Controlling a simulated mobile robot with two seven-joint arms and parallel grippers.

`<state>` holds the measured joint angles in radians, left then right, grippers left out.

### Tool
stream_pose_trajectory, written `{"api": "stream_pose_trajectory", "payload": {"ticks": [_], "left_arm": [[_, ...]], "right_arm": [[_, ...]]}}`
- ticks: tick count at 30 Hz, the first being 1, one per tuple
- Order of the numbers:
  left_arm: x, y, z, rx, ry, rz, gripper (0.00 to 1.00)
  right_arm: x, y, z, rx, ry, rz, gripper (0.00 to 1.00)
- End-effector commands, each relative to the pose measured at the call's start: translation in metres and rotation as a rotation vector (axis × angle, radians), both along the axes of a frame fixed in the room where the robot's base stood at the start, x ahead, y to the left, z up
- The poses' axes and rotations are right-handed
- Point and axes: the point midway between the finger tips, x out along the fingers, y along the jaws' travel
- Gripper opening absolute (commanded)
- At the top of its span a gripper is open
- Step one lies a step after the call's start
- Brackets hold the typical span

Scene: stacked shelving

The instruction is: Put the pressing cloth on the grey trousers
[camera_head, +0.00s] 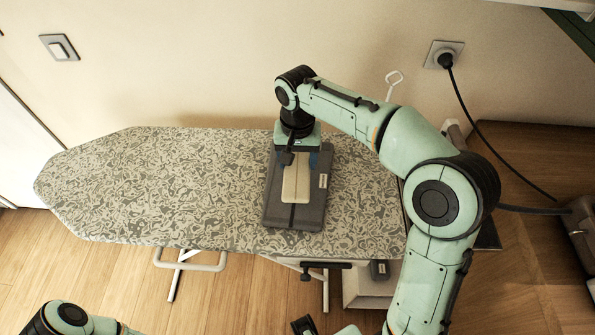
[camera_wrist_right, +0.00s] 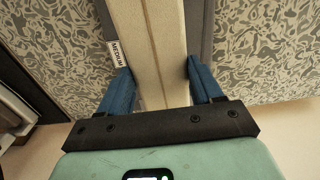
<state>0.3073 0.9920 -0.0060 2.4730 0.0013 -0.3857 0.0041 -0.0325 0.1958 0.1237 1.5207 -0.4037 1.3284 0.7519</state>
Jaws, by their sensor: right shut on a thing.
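The grey trousers (camera_head: 311,212) lie folded flat across the patterned ironing board, with a small white label on their right part. The pressing cloth (camera_head: 296,184) is a narrow cream strip on top of the trousers, inside their outline. In the right wrist view the pressing cloth (camera_wrist_right: 152,40) runs between the two blue fingers, with grey trousers (camera_wrist_right: 207,25) showing on both sides and a label reading MEDIUM. My right gripper (camera_head: 300,160) points down over the far end of the cloth and is shut on it; its fingers (camera_wrist_right: 160,85) sit either side of the strip. My left gripper is not seen.
The ironing board (camera_head: 140,190) is bare to the left of the trousers. A wall socket (camera_head: 444,55) with a black plug and cable is at the back right. A grey device (camera_head: 582,225) stands at the right edge. My left arm shows at the bottom left.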

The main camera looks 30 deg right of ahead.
Motion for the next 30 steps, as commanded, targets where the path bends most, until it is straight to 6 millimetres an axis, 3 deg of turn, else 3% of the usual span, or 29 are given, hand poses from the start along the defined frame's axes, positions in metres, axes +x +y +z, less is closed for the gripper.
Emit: {"api": "stream_pose_trajectory", "payload": {"ticks": [10,23,24,26,30], "left_arm": [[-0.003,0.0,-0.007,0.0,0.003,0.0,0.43],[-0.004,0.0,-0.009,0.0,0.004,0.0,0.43],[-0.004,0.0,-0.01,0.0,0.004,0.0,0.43],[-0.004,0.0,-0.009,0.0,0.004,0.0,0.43],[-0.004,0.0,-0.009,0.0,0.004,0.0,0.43]], "right_arm": [[-0.001,0.0,-0.043,0.0,0.002,0.0,0.35],[0.0,0.0,-0.049,0.001,-0.001,0.0,0.35],[0.0,0.0,-0.05,0.001,-0.001,0.0,0.68],[0.0,0.0,-0.049,0.001,-0.001,0.0,0.88],[0.0,0.0,-0.049,0.001,-0.001,0.0,0.9]]}}
